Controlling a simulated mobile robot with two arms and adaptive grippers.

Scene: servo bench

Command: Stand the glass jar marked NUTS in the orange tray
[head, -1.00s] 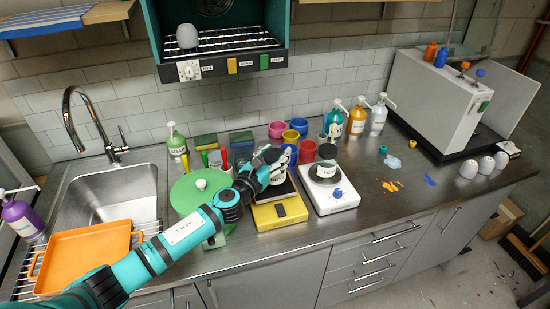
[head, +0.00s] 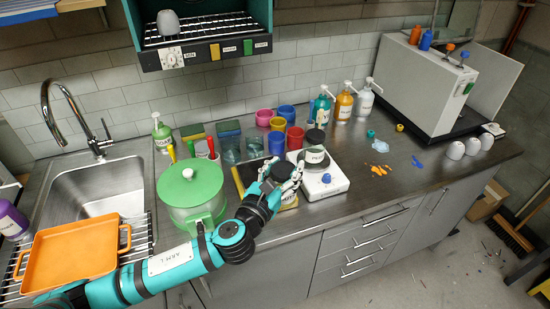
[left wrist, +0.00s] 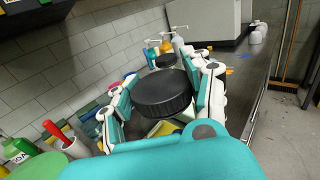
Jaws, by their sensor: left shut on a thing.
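The orange tray (head: 75,252) is empty on the wire rack in front of the sink at the left. My left gripper (head: 284,174) is shut on a glass jar with a black lid (left wrist: 163,92), near the yellow scale (head: 289,207). The fingers are on both sides of the jar; its label cannot be read. My arm hides part of the scale, and I cannot tell whether the jar touches it. Another black-lidded jar (head: 314,152) stands on the white scale (head: 330,184) just behind; its label is too small to read. My right gripper is not in view.
A green-lidded pot (head: 190,185) stands between the tray and the jar, close to my arm. Coloured cups (head: 277,143) and pump bottles (head: 343,104) stand behind the scales. Bare counter (head: 420,180) lies to the right, with orange and blue spills.

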